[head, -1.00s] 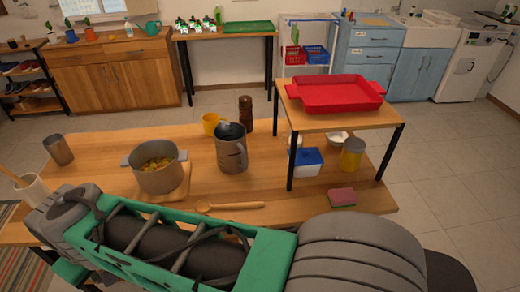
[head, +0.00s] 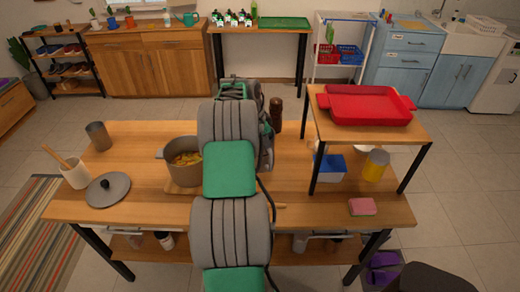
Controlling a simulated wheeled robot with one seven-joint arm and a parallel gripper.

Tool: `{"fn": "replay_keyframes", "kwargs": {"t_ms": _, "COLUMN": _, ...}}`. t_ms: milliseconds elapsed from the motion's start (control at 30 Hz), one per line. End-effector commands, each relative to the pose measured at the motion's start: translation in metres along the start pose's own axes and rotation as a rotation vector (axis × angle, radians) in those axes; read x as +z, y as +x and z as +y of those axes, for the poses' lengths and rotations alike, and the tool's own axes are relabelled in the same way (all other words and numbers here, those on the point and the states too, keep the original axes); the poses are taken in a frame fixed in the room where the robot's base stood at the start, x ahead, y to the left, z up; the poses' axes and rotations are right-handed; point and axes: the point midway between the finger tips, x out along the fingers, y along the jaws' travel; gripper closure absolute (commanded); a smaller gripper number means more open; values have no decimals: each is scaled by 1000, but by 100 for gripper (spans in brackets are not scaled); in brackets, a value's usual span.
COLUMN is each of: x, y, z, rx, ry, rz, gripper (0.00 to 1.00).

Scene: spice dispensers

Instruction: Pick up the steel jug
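The grey steel jug stood on the wooden table (head: 130,150) right of the pot in the earlier head view. Now my arm covers that spot, and I cannot tell the jug apart from the grey arm parts there. My arm reaches forward over the middle of the table. My gripper is hidden behind the arm's own links, so its fingers and any contact with the jug do not show.
A grey pot (head: 163,160) with yellow food stands left of my arm. A dark brown grinder (head: 277,114) is behind right. A small raised shelf (head: 318,122) holds a red tray (head: 370,108). A lid (head: 108,190) and a steel cup (head: 98,136) are at left.

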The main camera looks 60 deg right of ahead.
Motion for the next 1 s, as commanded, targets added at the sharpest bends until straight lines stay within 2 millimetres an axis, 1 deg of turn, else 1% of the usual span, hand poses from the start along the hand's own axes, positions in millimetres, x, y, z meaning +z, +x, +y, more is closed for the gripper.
{"fn": "replay_keyframes", "kwargs": {"t_ms": 100, "x": -1, "y": 20, "z": 0, "rx": 4, "ry": -2, "rz": -2, "gripper": 77}}
{"fn": "replay_keyframes", "kwargs": {"t_ms": 233, "x": -1, "y": 30, "z": 0, "rx": 0, "ry": -1, "rz": -1, "gripper": 77}}
{"fn": "replay_keyframes", "kwargs": {"t_ms": 400, "x": 0, "y": 31, "z": -1, "rx": 0, "ry": -3, "rz": -1, "gripper": 77}}
{"fn": "replay_keyframes", "kwargs": {"t_ms": 600, "x": 0, "y": 30, "z": -1, "rx": 0, "ry": -3, "rz": -1, "gripper": 94}}
{"fn": "replay_keyframes", "kwargs": {"t_ms": 700, "x": 0, "y": 30, "z": -1, "rx": -1, "ry": -3, "rz": -1, "gripper": 100}}
{"fn": "replay_keyframes", "kwargs": {"t_ms": 1000, "x": 0, "y": 30, "z": -1, "rx": -1, "ry": -3, "rz": 0, "gripper": 100}}
